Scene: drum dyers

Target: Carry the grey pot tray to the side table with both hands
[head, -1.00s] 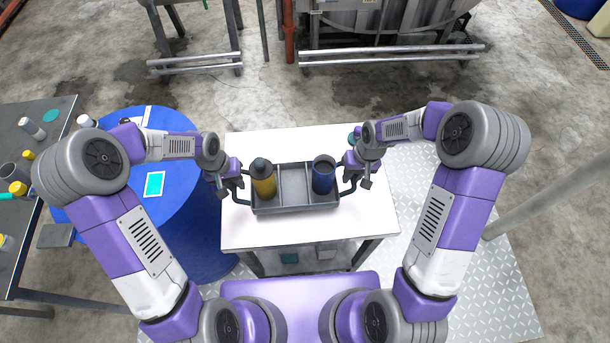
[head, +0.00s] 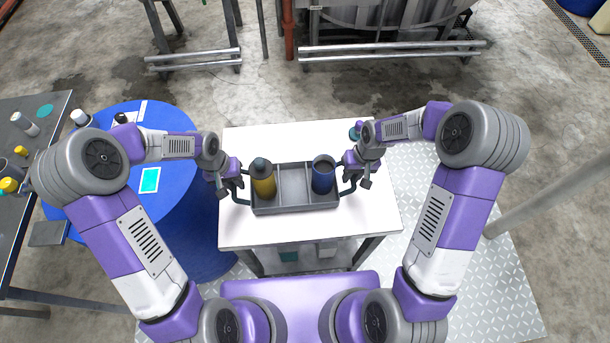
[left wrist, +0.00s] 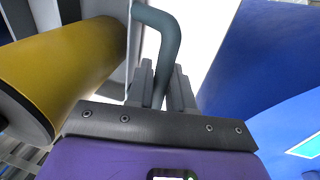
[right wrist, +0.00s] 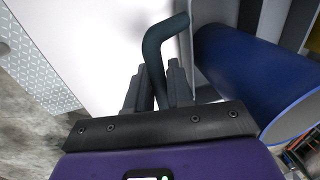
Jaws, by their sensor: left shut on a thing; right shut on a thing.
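The grey pot tray (head: 295,206) is level over the white table (head: 300,236), in front of me; the head view does not show clearly whether it touches the top. A yellow bottle with a dark cap (head: 263,184) stands in its left compartment and a dark blue pot (head: 323,178) in its right. The middle compartment looks empty. My left gripper (head: 236,188) is shut on the tray's left handle (left wrist: 168,45). My right gripper (head: 351,180) is shut on the right handle (right wrist: 158,45). Both handles sit between the fingers in the wrist views.
A large blue drum (head: 190,225) stands left of the white table, with a cyan-screened item (head: 150,180) on top. A dark table (head: 45,112) with bottles and jars is at the far left. A pale post (head: 550,195) slants at the right. Beyond the white table the floor is open.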

